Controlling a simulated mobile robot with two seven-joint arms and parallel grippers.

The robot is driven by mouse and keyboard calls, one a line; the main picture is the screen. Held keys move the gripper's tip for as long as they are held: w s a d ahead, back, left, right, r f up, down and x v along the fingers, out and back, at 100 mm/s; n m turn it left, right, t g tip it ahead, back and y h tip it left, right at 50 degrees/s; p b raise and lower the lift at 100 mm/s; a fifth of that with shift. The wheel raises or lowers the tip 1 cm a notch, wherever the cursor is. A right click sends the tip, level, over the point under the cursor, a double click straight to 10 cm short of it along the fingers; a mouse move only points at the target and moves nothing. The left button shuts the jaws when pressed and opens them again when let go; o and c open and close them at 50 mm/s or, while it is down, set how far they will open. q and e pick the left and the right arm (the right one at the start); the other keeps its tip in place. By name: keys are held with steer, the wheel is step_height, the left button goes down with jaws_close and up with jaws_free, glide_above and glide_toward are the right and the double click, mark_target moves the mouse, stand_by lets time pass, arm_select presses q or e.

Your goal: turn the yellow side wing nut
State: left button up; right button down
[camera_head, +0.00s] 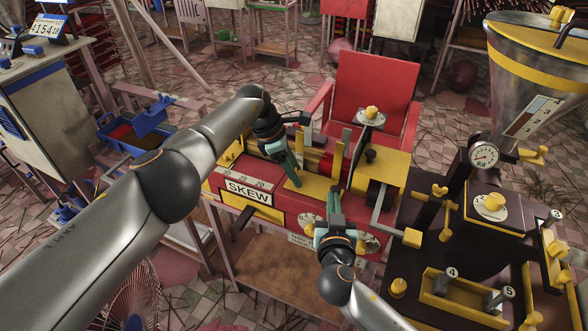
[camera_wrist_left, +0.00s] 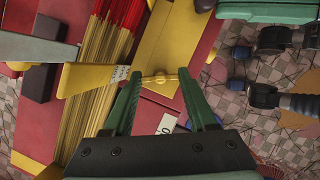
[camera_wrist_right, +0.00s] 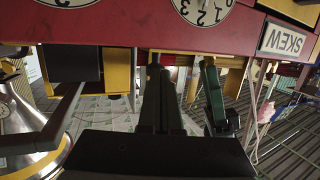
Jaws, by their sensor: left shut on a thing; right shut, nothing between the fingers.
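The yellow wing nut (camera_wrist_left: 160,78) sits on a yellow plate (camera_wrist_left: 158,38) at the machine's side in the left wrist view. My left gripper (camera_wrist_left: 160,82) is shut on the wing nut, with one green finger at each side of it. In the head view my left gripper (camera_head: 297,180) reaches down onto the red and yellow machine (camera_head: 283,217), and its fingers hide the nut there. My right gripper (camera_head: 334,198) is shut and empty at the machine's front edge, apart from the nut. Its dark fingers also show in the right wrist view (camera_wrist_right: 160,72).
Thin yellow sticks with red ends (camera_wrist_left: 98,62) lie beside the plate. A SKEW label (camera_head: 249,191) and round dials mark the machine's front. A dark machine with a metal hopper (camera_head: 520,75) stands at the right. A red chair (camera_head: 372,85) is behind.

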arm_select(q)
steer(key=shift+d, duration=0.1)
steer(key=o, duration=1.4)
steer(key=shift+c, duration=0.2)
steer(key=shift+f+n, duration=0.15)
steer(key=shift+n, duration=0.35)
